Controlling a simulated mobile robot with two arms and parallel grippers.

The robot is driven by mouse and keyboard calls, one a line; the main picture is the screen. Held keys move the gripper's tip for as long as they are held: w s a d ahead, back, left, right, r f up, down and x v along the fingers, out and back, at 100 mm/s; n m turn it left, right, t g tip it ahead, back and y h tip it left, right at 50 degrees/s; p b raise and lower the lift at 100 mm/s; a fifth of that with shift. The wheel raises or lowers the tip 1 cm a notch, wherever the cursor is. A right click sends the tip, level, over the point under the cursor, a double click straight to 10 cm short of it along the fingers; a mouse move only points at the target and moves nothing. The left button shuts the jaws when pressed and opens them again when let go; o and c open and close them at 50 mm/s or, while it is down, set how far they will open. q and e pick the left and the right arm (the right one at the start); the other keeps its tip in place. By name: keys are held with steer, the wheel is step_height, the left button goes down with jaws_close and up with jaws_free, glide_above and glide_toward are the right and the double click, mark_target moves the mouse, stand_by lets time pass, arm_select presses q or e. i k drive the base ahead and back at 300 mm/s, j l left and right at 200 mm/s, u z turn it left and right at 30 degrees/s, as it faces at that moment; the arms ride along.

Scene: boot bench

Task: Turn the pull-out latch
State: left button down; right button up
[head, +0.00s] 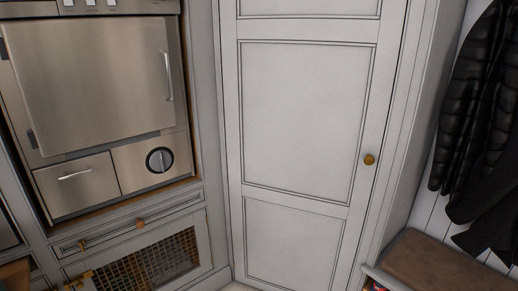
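Neither of my grippers is in view. At the lower left is a grey cabinet front with a brass mesh panel (160,262). Above the mesh, a small brass-coloured piece (140,223) sits on a narrow grey rail, and another small brass-coloured piece (82,245) sits further left on it. A brass-coloured fitting (78,280) shows at the mesh panel's left edge. I cannot tell which of these, if any, is the pull-out latch. They are too small to read how they are turned.
A steel appliance (95,85) with a round dial (159,160) stands above the mesh front. A tall, closed white door (300,130) with a brass knob (369,159) fills the middle. At right are a brown bench top (440,268) and hanging dark coats (485,120).

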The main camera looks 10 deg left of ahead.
mark_target(82, 243)
steer(key=u, duration=1.65)
